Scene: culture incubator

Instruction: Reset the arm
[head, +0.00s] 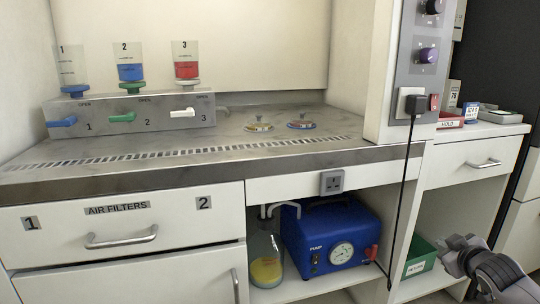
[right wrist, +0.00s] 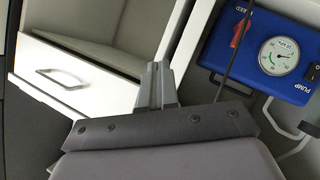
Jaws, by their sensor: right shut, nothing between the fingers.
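My right gripper (head: 459,243) is at the lower right of the head view, in front of the open shelf under the right-hand counter. It is shut and empty, and apart from everything around it. In the right wrist view its closed fingers (right wrist: 155,85) point up the picture towards the white cabinet. My left gripper is not in view.
A blue pump (head: 330,238) and a bottle with yellow liquid (head: 265,262) stand under the steel bench (head: 120,160). A green bin (head: 420,257) is on the shelf left of my right gripper. A black cable (head: 408,170) hangs from the wall plug.

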